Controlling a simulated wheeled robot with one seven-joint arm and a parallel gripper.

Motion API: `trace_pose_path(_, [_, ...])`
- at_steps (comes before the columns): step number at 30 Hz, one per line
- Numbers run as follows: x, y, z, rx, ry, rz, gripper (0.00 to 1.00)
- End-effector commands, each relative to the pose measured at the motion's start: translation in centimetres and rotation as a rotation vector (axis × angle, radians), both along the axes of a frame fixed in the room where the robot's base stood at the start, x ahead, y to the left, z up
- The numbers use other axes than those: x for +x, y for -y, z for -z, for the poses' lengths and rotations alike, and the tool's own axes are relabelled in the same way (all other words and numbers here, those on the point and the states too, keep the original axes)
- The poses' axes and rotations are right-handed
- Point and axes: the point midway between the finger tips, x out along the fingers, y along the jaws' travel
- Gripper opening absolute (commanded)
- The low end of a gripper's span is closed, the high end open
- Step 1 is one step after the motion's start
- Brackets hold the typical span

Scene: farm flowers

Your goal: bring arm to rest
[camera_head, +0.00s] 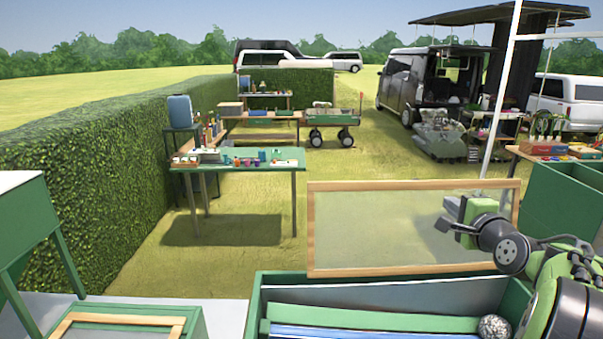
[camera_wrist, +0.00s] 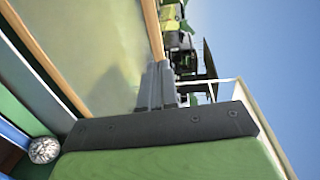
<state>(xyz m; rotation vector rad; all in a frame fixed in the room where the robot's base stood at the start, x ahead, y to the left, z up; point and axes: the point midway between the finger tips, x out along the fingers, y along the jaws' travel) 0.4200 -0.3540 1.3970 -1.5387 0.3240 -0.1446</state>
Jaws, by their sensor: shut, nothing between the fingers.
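My arm reaches in from the lower right of the head view. My gripper (camera_head: 441,224) is raised in front of a wood-framed clear panel (camera_head: 400,225), above a green-rimmed box. In the wrist view the two grey fingers of my gripper (camera_wrist: 159,80) lie side by side, shut, with nothing seen between them. The same panel (camera_wrist: 105,45) shows beside them, and I cannot tell how close it is.
The green-rimmed box (camera_head: 254,305) below holds green and blue pieces and a speckled ball (camera_head: 494,327). A green table (camera_head: 290,160) with small items stands on the grass. A hedge (camera_head: 90,160) runs along the left. Vans (camera_head: 405,85) stand behind.

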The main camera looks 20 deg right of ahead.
Motion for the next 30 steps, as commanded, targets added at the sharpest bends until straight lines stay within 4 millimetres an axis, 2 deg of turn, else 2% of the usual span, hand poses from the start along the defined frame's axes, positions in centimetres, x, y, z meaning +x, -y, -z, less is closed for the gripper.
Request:
trace_pose_path(2, [0.2,-0.4,0.0,-0.007,-0.008,-0.006,0.0])
trace_pose_path(5, [1.3,-4.2,0.4,-0.082,-0.094,-0.068,0.0])
trace_pose_path(8, [1.9,-12.2,1.7,-0.259,-0.279,-0.203,0.0])
trace_pose_path(9, [1.4,-15.8,2.5,-0.347,-0.363,-0.271,0.0])
trace_pose_path(10, [0.7,-18.3,3.1,-0.413,-0.424,-0.321,0.0])
trace_pose_path(13, [-3.3,-25.7,5.7,-0.638,-0.608,-0.503,0.0])
trace_pose_path(14, [-4.9,-27.6,6.5,-0.706,-0.659,-0.563,0.0])
trace_pose_path(15, [-7.4,-29.9,7.7,-0.798,-0.719,-0.644,0.0])
trace_pose_path(17, [-11.5,-32.5,9.6,-0.926,-0.802,-0.767,0.0])
trace_pose_path(18, [-14.1,-33.7,10.8,-1.003,-0.845,-0.847,0.0])
trace_pose_path(21, [-19.7,-35.1,13.5,-1.15,-0.922,-1.019,0.0])
trace_pose_path(24, [-22.7,-35.3,15.1,-1.226,-0.959,-1.121,0.0])
trace_pose_path(27, [-23.7,-35.3,15.6,-1.247,-0.972,-1.154,0.0])
trace_pose_path(30, [-23.6,-35.3,15.6,-1.247,-0.973,-1.153,0.0])
